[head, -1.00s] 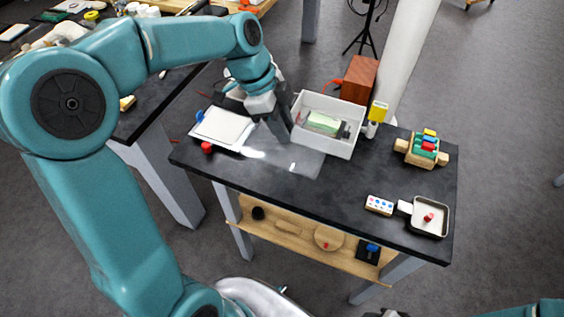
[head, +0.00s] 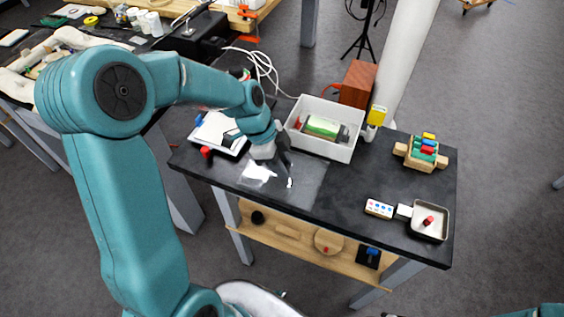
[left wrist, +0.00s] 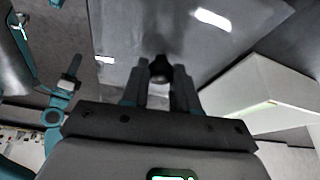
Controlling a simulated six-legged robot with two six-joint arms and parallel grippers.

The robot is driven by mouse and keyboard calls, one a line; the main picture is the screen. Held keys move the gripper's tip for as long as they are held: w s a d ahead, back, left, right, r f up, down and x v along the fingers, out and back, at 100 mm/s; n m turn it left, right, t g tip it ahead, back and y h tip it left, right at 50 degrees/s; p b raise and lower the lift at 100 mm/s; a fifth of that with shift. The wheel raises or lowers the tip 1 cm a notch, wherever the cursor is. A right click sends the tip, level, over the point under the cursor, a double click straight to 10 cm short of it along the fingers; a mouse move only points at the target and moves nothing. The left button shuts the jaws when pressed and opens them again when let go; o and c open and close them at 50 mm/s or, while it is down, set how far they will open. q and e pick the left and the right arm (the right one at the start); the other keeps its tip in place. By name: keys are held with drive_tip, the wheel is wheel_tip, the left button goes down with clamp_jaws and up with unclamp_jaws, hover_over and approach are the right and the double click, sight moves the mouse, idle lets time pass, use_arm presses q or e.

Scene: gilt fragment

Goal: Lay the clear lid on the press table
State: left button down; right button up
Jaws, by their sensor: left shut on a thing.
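My left gripper (head: 281,168) is shut on the dark knob (left wrist: 160,70) of the clear lid. The lid (head: 308,182) is a see-through flat pane with bright glints, over the front left part of the dark press table (head: 345,212). The lid also shows in the left wrist view (left wrist: 205,45), spreading out beyond the fingers. I cannot tell whether it touches the table top. The white open box (head: 343,151) stands behind the lid, with a green-and-white item (head: 322,126) inside. My right gripper does not show; only a bit of teal arm is at the bottom right.
A white pad (head: 217,130) lies to the left, with a red piece (head: 206,152) by it. A wooden box (head: 357,80) and a yellow-topped post (head: 377,115) stand behind. Colored blocks (head: 424,148), a dotted white block (head: 379,208) and a pan (head: 430,222) are on the right.

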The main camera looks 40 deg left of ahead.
use_arm(q)
drive_tip(key=shift+f, duration=0.2)
drive_tip(key=c, duration=0.9)
unclamp_jaws()
drive_tip(key=shift+w, duration=0.1)
drive_tip(key=shift+o, duration=0.2)
drive_tip(key=shift+r, duration=0.15)
drive_tip(key=shift+r+p, duration=0.25)
drive_tip(key=shift+p, duration=0.05)
drive_tip(key=v, duration=1.1)
drive_tip(key=shift+a+r, duration=0.25)
drive_tip(key=shift+a, duration=0.05)
drive_tip(key=shift+s, duration=0.2)
